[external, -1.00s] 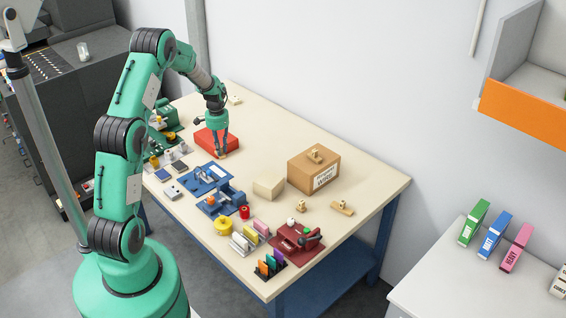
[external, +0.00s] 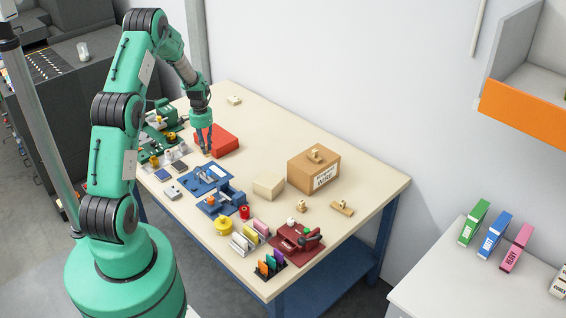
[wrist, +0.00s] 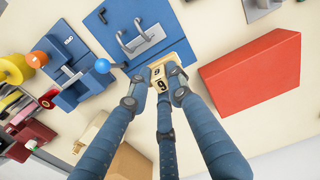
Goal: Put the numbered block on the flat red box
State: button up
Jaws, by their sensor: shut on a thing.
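The numbered block (wrist: 163,85), pale wood with black digits on white, is held between the fingertips of my gripper (wrist: 160,78) in the wrist view. My gripper (external: 207,151) shows in the external view just left of the flat red box, pointing down. There the block is mostly hidden by the fingers, and I cannot tell its exact height above the table. The flat red box (external: 224,143) lies toward the far left of the table. In the wrist view the red box (wrist: 250,75) is to the right, apart from the block, with its top clear.
A blue plate with a handle (wrist: 140,38) lies close beside the block in the wrist view. A cardboard box (external: 300,175) with a wooden piece on top and a cream block (external: 268,186) stand farther right. Small coloured items crowd the table's front edge.

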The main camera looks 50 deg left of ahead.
aim_at(218, 143)
jog(key=w+a, duration=0.3)
jog(key=w, duration=0.1)
jog(key=w+a+f+p, duration=0.1)
jog(key=w+a, duration=0.2)
jog(key=w, duration=0.1)
jog(key=w+a, duration=0.3)
jog(key=w, duration=0.2)
jog(key=shift+a+f+p, duration=0.1)
jog(key=shift+f+p, duration=0.1)
jog(key=shift+p, duration=0.1)
grip_shut()
jog(key=shift+f+p, duration=0.3)
jog(key=shift+f, duration=1.5)
jog(key=shift+f, duration=0.1)
jog(key=o, duration=1)
grip_release()
jog(key=shift+c, duration=0.2)
